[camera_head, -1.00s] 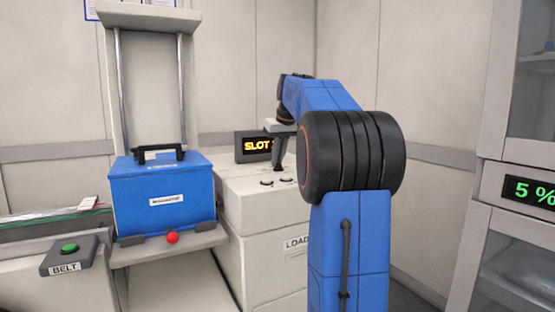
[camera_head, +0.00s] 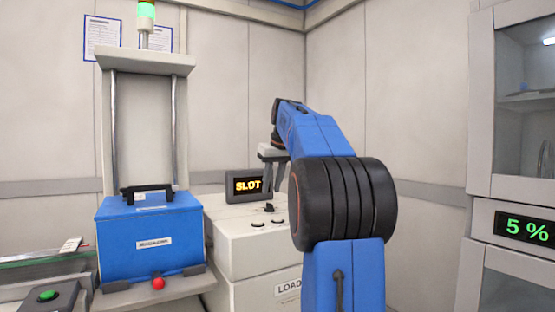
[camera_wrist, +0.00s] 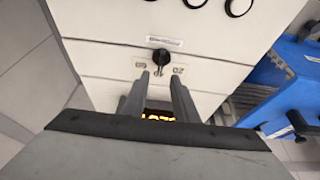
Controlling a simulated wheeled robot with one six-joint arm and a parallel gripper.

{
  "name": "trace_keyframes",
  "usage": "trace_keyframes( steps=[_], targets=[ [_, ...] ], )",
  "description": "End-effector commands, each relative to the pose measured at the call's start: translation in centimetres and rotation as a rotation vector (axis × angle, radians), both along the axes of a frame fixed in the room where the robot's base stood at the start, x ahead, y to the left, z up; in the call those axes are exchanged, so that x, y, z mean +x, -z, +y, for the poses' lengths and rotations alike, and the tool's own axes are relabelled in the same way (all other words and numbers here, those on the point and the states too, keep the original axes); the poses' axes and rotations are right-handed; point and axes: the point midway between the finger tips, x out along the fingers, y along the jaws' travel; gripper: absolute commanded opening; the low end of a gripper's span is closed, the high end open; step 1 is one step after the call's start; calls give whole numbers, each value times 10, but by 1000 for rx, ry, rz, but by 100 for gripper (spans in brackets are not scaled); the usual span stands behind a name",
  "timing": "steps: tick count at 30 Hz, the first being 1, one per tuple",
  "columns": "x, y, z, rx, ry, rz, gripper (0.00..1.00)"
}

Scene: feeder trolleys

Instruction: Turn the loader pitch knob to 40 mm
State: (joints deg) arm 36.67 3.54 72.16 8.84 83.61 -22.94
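The pitch knob (camera_wrist: 161,57) is a small black knob on the top of the cream loader (camera_head: 235,245). A white label sits beside it, and small marks flank it, too blurred to read surely. In the head view the knob (camera_head: 269,208) stands in front of the display (camera_head: 246,185), which reads SLOT in orange. My gripper (camera_wrist: 160,76) is open and empty. Its two grey fingers are apart, with the knob just beyond their tips in the wrist view and not between them. The fingers partly cover the display in the wrist view. The knob's exact setting cannot be told.
A blue magazine box (camera_head: 150,235) with a black handle stands left on a lift shelf. A cabinet with a 5 % display (camera_head: 526,228) stands right.

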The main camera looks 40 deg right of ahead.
Motion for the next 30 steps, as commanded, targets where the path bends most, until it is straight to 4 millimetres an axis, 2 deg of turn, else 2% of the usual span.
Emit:
trace_keyframes(
  steps=[9, 15, 21, 30],
  targets=[
    [-24, -60, 5, -2, 0, -3, 27],
    [-36, -90, 8, -2, 0, -3, 27],
    [-42, -104, 10, 0, 0, 0, 27],
    [-43, -107, 10, 0, 0, 0, 27]
  ],
)
